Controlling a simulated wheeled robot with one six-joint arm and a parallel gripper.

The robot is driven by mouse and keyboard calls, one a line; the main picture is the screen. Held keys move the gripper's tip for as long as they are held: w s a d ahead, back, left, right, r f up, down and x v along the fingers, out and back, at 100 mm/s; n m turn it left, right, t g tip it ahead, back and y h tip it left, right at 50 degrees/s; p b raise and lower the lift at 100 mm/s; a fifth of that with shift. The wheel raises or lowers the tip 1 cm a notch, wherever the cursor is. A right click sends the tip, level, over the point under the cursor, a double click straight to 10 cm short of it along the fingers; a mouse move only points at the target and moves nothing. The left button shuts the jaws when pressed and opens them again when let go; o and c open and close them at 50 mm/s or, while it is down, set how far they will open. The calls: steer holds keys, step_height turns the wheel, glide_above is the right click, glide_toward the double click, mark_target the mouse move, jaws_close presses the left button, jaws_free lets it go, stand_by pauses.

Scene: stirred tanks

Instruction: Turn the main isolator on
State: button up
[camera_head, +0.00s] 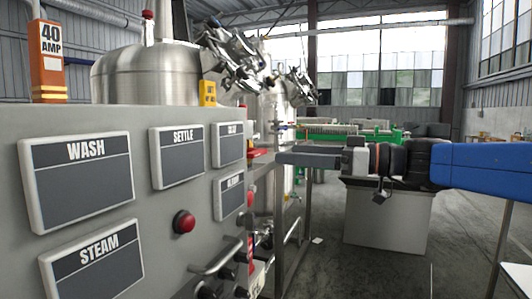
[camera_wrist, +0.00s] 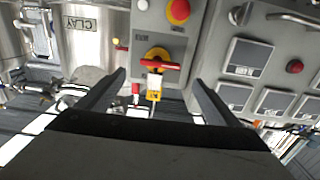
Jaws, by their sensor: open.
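In the wrist view a rotary isolator switch (camera_wrist: 157,54) shows on a grey panel face, with a red handle on a round yellow plate. The handle lies roughly crosswise in the picture. A yellow and white tag (camera_wrist: 155,84) shows just below the handle. My gripper (camera_wrist: 158,78) is open, its two dark fingers spread on either side of the switch in the picture, with nothing between them and apart from the handle. In the head view my gripper (camera_head: 308,157) reaches in from the right, past the panel's end. The switch cannot be made out clearly there.
The grey control panel (camera_head: 120,225) fills the left of the head view, with label plates and a red button (camera_head: 184,222). A red mushroom button on yellow (camera_wrist: 178,11) shows above the isolator in the wrist view. Steel tanks (camera_head: 147,72) stand behind; open floor lies right.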

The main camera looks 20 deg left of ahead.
mark_target(261, 151)
steer(key=a, duration=0.8)
steer(key=shift+w, duration=0.35)
steer(key=c, duration=1)
